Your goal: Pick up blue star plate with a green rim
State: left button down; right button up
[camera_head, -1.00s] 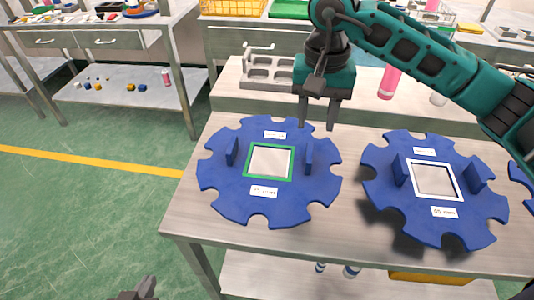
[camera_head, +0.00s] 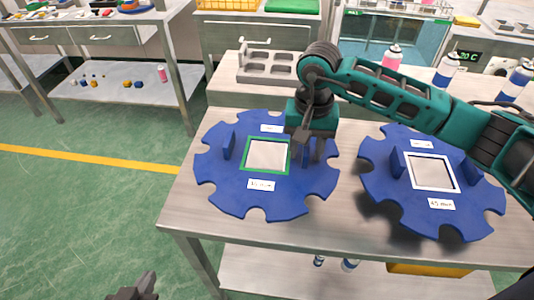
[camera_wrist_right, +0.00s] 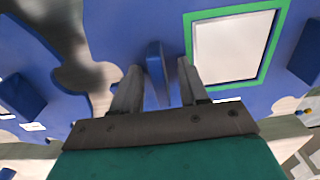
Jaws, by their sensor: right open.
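The blue star plate with a green rim (camera_head: 232,190) lies flat on the metal table, left of a similar plate. Its green rim frames a light square, and two upright blue tabs flank it. My right gripper (camera_head: 312,160) is lowered at the plate's right tab and hides most of it. In the right wrist view, the open fingers of the right gripper (camera_wrist_right: 156,85) stand on either side of the tab (camera_wrist_right: 155,62), with gaps showing. My left gripper (camera_head: 135,290) shows only in part at the bottom edge, away from the plate.
A blue plate with a white rim (camera_head: 385,195) lies to the right on the same table (camera_head: 300,235). A grey holder with cutouts (camera_head: 268,66) stands behind on a raised shelf. Spray cans (camera_head: 447,70) stand at the back right.

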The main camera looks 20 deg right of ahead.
jog(key=shift+c, duration=0.3)
grip_shut()
jog(key=shift+r, duration=0.15)
dwell(0.3)
